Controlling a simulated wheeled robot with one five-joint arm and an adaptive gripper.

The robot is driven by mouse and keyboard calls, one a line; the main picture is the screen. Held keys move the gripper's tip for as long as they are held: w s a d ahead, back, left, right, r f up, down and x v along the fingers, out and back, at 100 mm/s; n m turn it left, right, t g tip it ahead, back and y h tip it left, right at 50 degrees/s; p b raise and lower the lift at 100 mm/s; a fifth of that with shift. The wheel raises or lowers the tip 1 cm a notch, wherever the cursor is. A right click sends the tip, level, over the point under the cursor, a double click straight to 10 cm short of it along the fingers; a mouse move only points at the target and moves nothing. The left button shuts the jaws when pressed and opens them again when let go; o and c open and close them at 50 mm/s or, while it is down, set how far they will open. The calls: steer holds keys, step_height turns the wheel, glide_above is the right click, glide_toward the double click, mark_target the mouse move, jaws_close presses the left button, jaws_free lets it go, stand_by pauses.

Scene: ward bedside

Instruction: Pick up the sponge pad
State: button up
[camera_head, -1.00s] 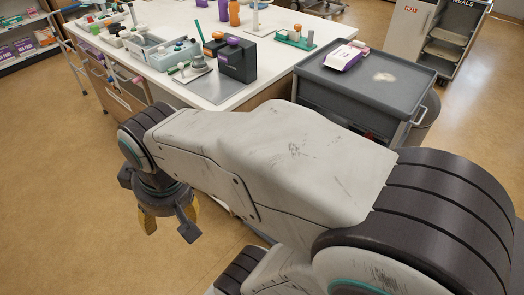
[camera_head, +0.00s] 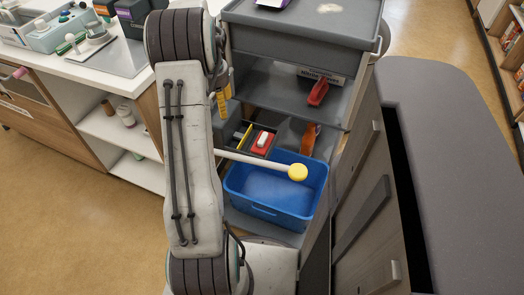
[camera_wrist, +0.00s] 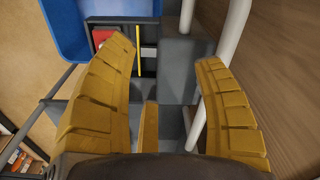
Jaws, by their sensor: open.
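I cannot make out a sponge pad for certain in either view. A small red item with a white part (camera_head: 262,140) lies in a dark divided tray (camera_head: 246,150) on the cart's lower shelf. The wrist view shows a red patch (camera_wrist: 102,37) in that tray, at upper left, and part of the item is cut off by my finger. My gripper (camera_wrist: 170,55) is open and empty, its yellow fingers wide apart in front of the shelf. In the head view its yellow finger (camera_head: 222,102) shows only partly behind my arm.
A blue bin (camera_head: 270,208) sits low in the grey cart (camera_head: 250,20). A white pole with a yellow round end (camera_head: 298,173) crosses above it. A red-handled object (camera_head: 317,93) and an orange bottle (camera_head: 308,138) are nearby. A wooden cabinet (camera_head: 362,200) stands close at right.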

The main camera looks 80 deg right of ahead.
mark_target(265, 137)
steer(key=s+d+f+m+b, duration=0.1)
steer(key=s+f, duration=0.3)
steer(key=s+d+f+m+b, duration=0.1)
steer(key=s+d+f, duration=0.1)
steer(key=s+f, duration=0.2)
steer(key=s+d+f+m+b, duration=0.1)
steer(key=s+f, duration=0.3)
steer(key=s, duration=0.1)
steer(key=shift+s+d+m+y, duration=0.3)
steer(key=shift+d, duration=0.1)
steer(key=shift+a+f+b, duration=0.2)
steer(key=shift+f+b, duration=0.7)
steer(key=shift+f, duration=2.15)
steer(key=shift+o, duration=0.2)
jaws_close()
